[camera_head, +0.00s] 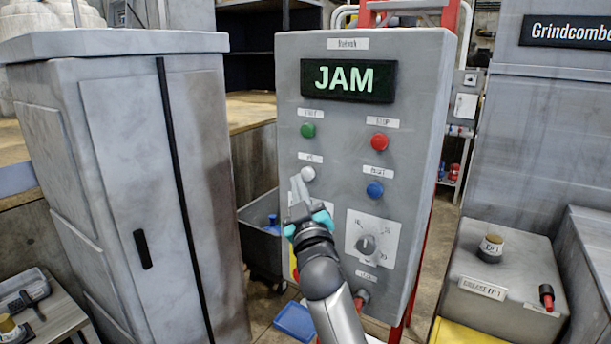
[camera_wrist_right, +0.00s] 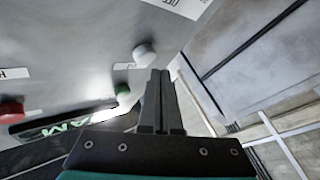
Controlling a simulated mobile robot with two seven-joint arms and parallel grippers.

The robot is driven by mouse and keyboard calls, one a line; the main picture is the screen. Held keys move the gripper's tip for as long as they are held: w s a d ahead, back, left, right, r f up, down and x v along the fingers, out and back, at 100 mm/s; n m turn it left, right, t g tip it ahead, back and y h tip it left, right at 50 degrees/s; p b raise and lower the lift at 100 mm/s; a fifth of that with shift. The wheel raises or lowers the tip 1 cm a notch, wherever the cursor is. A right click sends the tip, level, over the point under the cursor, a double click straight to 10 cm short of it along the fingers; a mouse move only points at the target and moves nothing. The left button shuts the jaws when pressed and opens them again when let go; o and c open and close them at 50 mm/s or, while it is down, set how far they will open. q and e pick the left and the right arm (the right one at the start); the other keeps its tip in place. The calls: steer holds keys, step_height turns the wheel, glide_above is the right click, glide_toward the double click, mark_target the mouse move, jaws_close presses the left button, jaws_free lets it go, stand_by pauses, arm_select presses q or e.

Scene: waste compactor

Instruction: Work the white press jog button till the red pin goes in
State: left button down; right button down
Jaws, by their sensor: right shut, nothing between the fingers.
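The white button (camera_head: 308,174) is in the left column of the grey control panel (camera_head: 335,205), below the green button. The wrist view also shows the white button (camera_wrist_right: 145,54). My right gripper (camera_head: 298,184) is shut and empty, its fingertips just below and left of the white button. In the wrist view its fingertips (camera_wrist_right: 160,76) lie close beside the button; I cannot tell whether they touch. A red pin-like part (camera_head: 546,296) with a black tip stands on the grey box at right. Another red part (camera_head: 361,299) is low on the panel, partly behind my arm. My left gripper is out of view.
The panel's display (camera_head: 348,81) reads JAM. Green (camera_head: 308,130), red (camera_head: 379,141) and blue (camera_head: 374,189) buttons and a dial (camera_head: 367,244) surround the white button. A grey cabinet (camera_head: 130,160) stands left. The grey box (camera_head: 490,300) stands right.

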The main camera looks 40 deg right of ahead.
steer(key=shift+d, duration=0.1)
stand_by(0.4)
steer(key=shift+w+d, duration=0.15)
steer(key=shift+d, duration=0.2)
steer(key=shift+w+d, duration=0.2)
steer(key=shift+d, duration=0.3)
stand_by(2.5)
steer(key=shift+a, duration=0.1)
steer(key=shift+s+a, duration=0.35)
steer(key=shift+a, duration=0.45)
steer(key=a, duration=0.1)
steer(key=s+a, duration=0.1)
steer(key=a, duration=0.1)
steer(key=s+a, duration=0.1)
steer(key=shift+a, duration=0.3)
stand_by(0.3)
